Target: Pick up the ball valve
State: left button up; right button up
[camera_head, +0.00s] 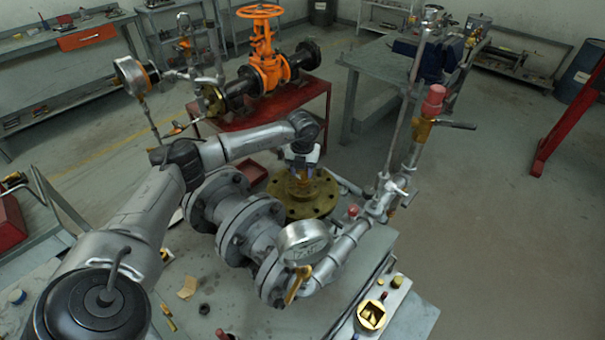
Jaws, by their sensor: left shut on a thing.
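My left gripper (302,158) points down over the round brass flange (288,206) at the middle of the head view. It is shut on a small brass-coloured part (303,177), which appears to be the ball valve. Its upper end is hidden between the fingers. I cannot tell whether it touches the flange below. My right gripper is out of view.
A grey flanged pipe assembly (245,225) with a round gauge (304,240) stands just in front. An upright pipe with a red cap (433,100) rises to the right. Behind, an orange gate valve (266,60) stands on a red table (310,95).

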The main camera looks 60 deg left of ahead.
pick_arm(q)
jog(key=r, duration=0.4)
jog(key=shift+w+d+r+p, duration=0.15)
jog(key=shift+d+r+p, duration=0.1)
jog(key=shift+d+p, duration=0.1)
jog(key=w+d+r+p, duration=0.1)
jog(key=d+r+p, duration=0.4)
jog(key=d+r, duration=0.5)
jog(key=shift+w+d+r, duration=0.35)
jog(key=shift+w+r, duration=0.05)
jog(key=shift+r, duration=0.05)
dwell(0.7)
